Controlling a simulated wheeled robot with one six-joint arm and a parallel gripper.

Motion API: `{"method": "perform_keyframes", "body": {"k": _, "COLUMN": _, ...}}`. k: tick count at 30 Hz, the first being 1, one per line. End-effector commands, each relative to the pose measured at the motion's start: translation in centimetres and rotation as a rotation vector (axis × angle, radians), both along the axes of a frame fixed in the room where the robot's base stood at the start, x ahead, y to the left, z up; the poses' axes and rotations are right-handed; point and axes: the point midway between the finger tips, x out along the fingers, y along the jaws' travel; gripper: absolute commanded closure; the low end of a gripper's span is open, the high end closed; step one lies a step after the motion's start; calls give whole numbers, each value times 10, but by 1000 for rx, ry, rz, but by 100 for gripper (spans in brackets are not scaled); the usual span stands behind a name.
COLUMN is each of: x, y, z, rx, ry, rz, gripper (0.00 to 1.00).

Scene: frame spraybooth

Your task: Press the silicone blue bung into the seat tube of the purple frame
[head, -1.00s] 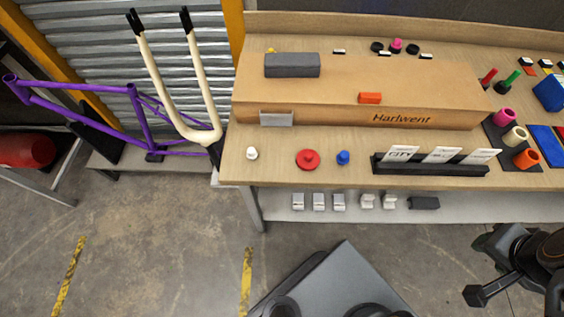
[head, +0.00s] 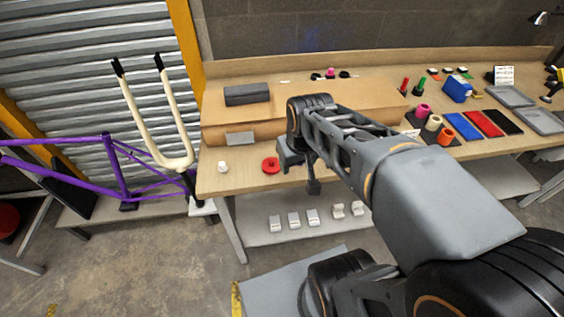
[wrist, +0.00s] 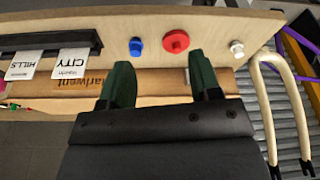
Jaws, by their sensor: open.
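The blue bung (wrist: 136,46) stands on the workbench top in the wrist view, beside a red round bung (wrist: 176,41). In the head view my gripper and arm hide the blue bung, while the red bung (head: 270,165) shows left of the gripper. My gripper (head: 299,176) is over the bench front. In the wrist view its two dark green fingers (wrist: 160,75) are spread apart and empty, with the blue bung beyond them, not between them. The purple frame (head: 117,168) is at the left in the head view. I cannot make out its seat tube opening.
A white bung (head: 222,167) stands near the bench's left end. A cream fork (head: 150,125) rises between frame and bench. A black card rack (wrist: 40,43) stands near the blue bung. White blocks (head: 294,220) sit on the lower shelf.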

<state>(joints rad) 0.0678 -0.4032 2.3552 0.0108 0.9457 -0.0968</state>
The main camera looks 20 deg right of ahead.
Motion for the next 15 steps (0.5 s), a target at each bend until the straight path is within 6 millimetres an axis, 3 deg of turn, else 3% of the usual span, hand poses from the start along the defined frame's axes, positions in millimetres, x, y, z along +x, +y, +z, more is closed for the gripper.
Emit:
{"method": "perform_keyframes", "body": {"k": 6, "x": 66, "y": -36, "z": 9, "rx": -12, "ry": 130, "rz": 28, "gripper": 42}}
{"method": "perform_keyframes", "body": {"k": 10, "x": 95, "y": -56, "z": 3, "rx": -9, "ry": 186, "rz": 46, "gripper": 42}}
{"method": "perform_keyframes", "body": {"k": 15, "x": 116, "y": -73, "z": -8, "rx": -3, "ry": 232, "rz": 62, "gripper": 42}}
